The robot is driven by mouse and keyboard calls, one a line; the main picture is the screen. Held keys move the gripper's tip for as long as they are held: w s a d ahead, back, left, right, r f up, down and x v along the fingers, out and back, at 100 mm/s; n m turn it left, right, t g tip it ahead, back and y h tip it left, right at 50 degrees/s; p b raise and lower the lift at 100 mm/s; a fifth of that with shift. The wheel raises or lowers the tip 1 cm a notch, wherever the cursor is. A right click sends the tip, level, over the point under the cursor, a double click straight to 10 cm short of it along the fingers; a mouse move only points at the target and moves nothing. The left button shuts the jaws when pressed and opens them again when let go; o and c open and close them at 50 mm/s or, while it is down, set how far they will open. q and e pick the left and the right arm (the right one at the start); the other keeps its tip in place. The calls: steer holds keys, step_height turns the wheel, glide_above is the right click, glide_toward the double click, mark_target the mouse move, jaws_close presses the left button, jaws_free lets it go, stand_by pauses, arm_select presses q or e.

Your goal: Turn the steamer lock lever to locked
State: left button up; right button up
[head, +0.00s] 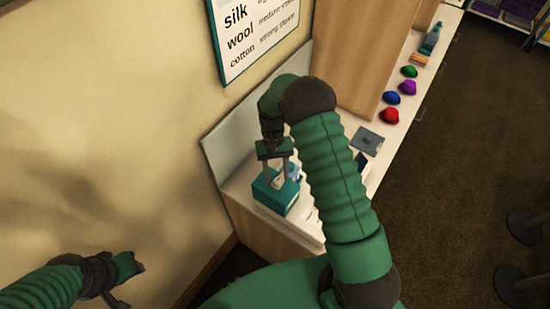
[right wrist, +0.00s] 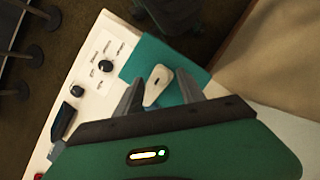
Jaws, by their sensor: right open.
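The steamer (head: 272,197) is a teal box on the white counter by the wall. Its teal top also shows in the right wrist view (right wrist: 150,52). The lock lever (right wrist: 157,86) is a cream, tapered piece with a small dark dot on that top. My right gripper (head: 277,176) is open, fingers pointing down over the steamer. In the right wrist view its two grey fingers stand on either side of the lever, with gaps visible. The lever is mostly hidden in the head view. My left gripper (head: 121,282) is at the lower left, away from the counter; its jaw opening is unclear.
A grey plate (head: 366,140) and several coloured caps, including a red one (head: 389,116), are farther along the counter. A wooden cabinet (head: 357,55) stands behind my right arm.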

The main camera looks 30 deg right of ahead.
steer(key=b+v, duration=0.3)
steer(key=v, duration=1.2)
steer(key=shift+w+r, duration=0.2)
steer(key=shift+w, duration=0.2)
steer(key=shift+d, duration=0.1)
